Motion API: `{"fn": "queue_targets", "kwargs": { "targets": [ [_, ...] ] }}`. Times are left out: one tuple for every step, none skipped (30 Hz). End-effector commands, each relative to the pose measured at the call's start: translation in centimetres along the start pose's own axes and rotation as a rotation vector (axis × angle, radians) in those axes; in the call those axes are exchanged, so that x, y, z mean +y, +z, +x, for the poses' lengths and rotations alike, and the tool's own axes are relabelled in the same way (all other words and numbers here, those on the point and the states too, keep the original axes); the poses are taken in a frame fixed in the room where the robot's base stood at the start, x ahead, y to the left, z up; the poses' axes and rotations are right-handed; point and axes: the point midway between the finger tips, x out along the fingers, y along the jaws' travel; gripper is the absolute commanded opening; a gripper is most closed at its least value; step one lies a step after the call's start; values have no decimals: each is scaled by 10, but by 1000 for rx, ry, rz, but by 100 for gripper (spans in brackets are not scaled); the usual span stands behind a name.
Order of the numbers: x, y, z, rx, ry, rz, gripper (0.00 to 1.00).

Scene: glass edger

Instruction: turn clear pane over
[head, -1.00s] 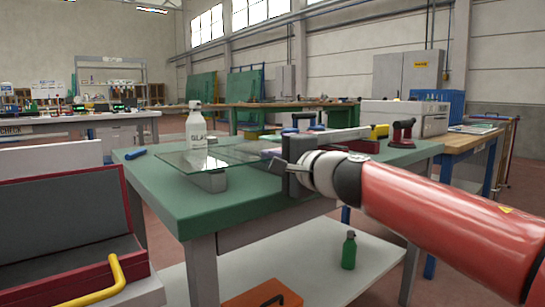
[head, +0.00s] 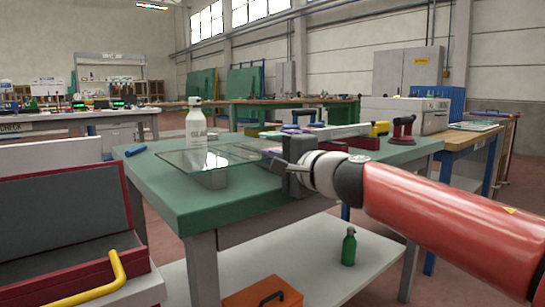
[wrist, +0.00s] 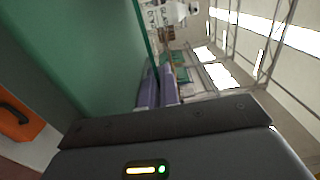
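The clear pane (head: 208,156) lies roughly level over the green-topped table in the head view. A grey block (head: 212,179) shows beneath it, and whether they touch is unclear. My gripper (head: 268,150) is at the pane's right side, its purple fingers reaching over the pane's edge. In the wrist view the two purple fingers of my gripper (wrist: 158,86) are close together, and the thin dark edge of the pane (wrist: 147,35) runs into the narrow gap between them. My gripper appears shut on the pane's edge. The far part of the grip is hidden.
A white spray bottle (head: 196,122) stands close behind the pane. A blue-handled tool (head: 135,150) lies at the green table's (head: 165,192) left edge. Red suction cups (head: 403,130) stand farther right.

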Motion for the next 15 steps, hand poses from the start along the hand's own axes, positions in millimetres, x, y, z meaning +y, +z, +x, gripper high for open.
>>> {"fn": "queue_targets", "kwargs": {
  "targets": [
    [0, 0, 0, -2, -2, 0, 0],
    [0, 0, 0, -1, -2, 0, 0],
    [0, 0, 0, -1, -1, -1, 9],
    [0, 0, 0, 0, -1, -1, 13],
    [0, 0, 0, 0, -1, -1, 17],
    [0, 0, 0, 0, -1, -1, 22],
    [1, 0, 0, 0, 0, -1, 26],
    [1, 0, 0, 0, 0, -1, 29],
    [1, 0, 0, 0, 0, -1, 29],
    [1, 0, 0, 0, 0, -1, 29],
    [1, 0, 0, 0, 0, -1, 29],
    [1, 0, 0, 0, 0, -1, 29],
    [1, 0, 0, 0, 1, -1, 29],
    [3, 0, 0, -1, 3, -2, 29],
    [3, 0, 0, -1, 4, -2, 29]
  ]
}}
